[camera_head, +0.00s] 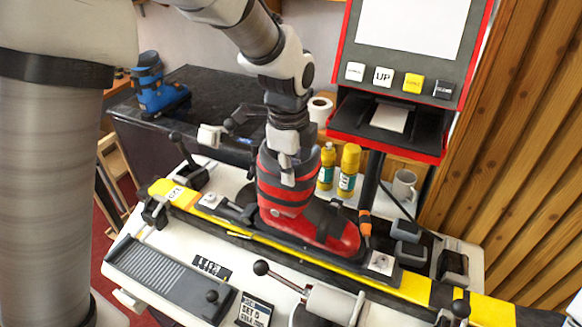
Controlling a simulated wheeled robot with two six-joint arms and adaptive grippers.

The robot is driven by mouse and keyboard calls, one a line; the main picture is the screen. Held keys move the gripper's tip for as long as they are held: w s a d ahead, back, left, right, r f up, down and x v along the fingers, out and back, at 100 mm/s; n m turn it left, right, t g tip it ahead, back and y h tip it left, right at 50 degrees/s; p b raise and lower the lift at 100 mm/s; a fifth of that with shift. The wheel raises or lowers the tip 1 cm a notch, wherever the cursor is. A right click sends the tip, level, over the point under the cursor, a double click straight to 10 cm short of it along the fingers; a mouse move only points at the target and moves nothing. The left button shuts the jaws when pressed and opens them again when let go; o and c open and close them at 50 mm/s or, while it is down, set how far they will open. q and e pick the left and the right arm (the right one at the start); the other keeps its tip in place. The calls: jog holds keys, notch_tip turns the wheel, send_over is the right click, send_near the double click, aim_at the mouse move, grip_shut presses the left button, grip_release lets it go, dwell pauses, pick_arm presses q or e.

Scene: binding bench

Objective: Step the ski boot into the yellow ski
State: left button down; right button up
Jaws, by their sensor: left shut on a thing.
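The red and black ski boot (285,196) is upright over the middle of the yellow ski (402,287), its toe pointing right and toward the front. The ski lies across the binding bench between black clamps. My left gripper (290,172) comes down from above and is shut on the top of the boot's cuff. The boot's sole is at the height of the black binding parts; I cannot tell whether it is seated in them. A black heel piece (236,211) sits on the ski left of the boot. My right gripper is not in view.
A blue boot (158,88) stands on a dark counter (205,88) behind left. Two yellow bottles (348,170), a paper roll (320,109) and a mug (404,185) stand behind the ski. A red-framed screen panel (399,88) rises behind. Ball-ended levers (261,268) stick up in front.

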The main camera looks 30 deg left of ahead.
pick_arm(q)
jog(key=shift+s+f+b, duration=0.1)
jog(key=shift+f+b, duration=0.2)
jog(key=shift+f, duration=0.8)
jog(key=c, duration=1.2)
grip_release()
jog(key=shift+c, duration=0.2)
jog(key=shift+o, duration=1.1)
jog(key=o, duration=0.5)
